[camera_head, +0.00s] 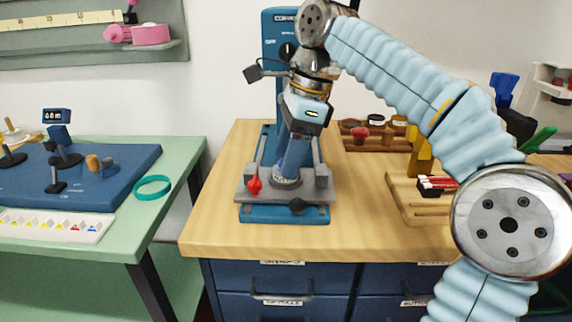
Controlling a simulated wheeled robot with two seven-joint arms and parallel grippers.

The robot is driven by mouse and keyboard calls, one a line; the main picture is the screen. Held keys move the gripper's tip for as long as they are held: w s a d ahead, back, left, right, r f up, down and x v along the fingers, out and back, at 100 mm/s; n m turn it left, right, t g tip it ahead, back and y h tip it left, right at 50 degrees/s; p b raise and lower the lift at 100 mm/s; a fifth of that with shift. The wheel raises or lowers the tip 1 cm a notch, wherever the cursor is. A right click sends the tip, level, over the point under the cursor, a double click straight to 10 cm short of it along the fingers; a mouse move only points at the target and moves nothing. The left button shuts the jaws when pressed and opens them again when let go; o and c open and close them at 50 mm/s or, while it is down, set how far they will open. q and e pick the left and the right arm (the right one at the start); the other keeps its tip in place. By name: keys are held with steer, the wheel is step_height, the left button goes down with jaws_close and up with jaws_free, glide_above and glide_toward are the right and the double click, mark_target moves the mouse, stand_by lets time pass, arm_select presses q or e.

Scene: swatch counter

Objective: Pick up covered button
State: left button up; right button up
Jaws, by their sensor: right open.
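My right gripper (289,172) reaches down from above onto the blue button press (283,32), with its jaws open. Its fingertips are low over the press's grey base plate (312,194), around the round die (286,183) at the middle. The covered button cannot be made out clearly; my gripper and wrist hide most of the die area. I cannot tell whether the fingers touch anything. My left gripper is not in view.
A red knob (254,186) stands at the plate's front left. The wooden counter (215,215) is clear beside the press. A wooden rack (405,193) stands to the right, partly behind my arm. A green table (185,155) with a blue mat (125,170) is left.

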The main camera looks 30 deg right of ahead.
jaws_close()
stand_by(0.3)
steer(key=shift+f, duration=0.1)
